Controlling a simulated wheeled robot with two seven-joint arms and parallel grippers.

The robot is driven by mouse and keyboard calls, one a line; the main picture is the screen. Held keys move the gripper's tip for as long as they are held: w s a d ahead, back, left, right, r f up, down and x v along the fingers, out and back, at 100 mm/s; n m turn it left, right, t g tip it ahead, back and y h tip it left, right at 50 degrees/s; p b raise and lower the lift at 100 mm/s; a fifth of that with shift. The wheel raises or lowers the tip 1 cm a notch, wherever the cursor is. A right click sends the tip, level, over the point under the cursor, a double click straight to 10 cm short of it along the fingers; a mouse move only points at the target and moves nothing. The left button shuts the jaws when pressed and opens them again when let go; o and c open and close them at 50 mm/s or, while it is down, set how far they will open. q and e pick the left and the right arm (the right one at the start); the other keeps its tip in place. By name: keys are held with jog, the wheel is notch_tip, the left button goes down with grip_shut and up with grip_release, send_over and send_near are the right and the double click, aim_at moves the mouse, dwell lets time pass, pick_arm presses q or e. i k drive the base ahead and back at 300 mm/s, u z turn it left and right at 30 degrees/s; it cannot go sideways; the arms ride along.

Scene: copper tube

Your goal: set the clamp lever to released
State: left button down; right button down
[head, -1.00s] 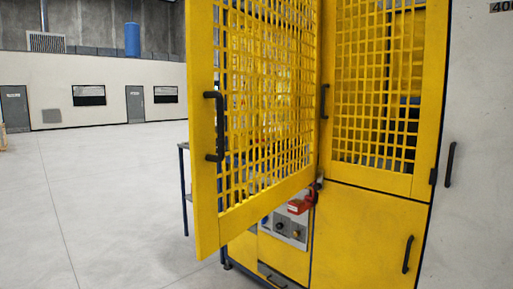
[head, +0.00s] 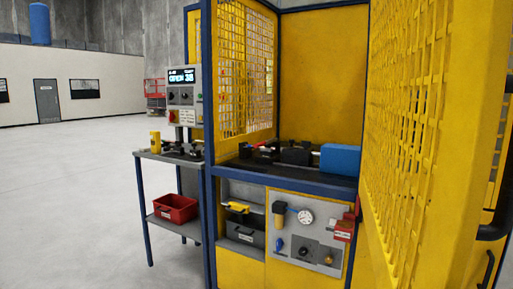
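No clamp lever can be made out with certainty. Inside the yellow caged machine, a dark deck (head: 250,170) carries a small part with a red end (head: 262,146), black fixtures (head: 295,153) and a blue block (head: 340,160). Which of these has the lever is too small to tell. Below, a grey panel (head: 318,237) holds a round gauge (head: 306,217), a black knob (head: 303,251) and a brass-coloured knob (head: 328,257). A red tag or lockout piece (head: 344,230) is at its right edge. Neither gripper is in view.
The yellow mesh door (head: 415,130) stands open, filling the right side. A side table (head: 150,154) at left holds a yellow can (head: 155,142) and black parts, with a red bin (head: 175,208) below. A control box (head: 185,95) stands behind it. Floor at left is clear.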

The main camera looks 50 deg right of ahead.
aim_at(267, 143)
jog(key=z, duration=0.85)
jog(key=i, duration=2)
jog(key=z, duration=1.35)
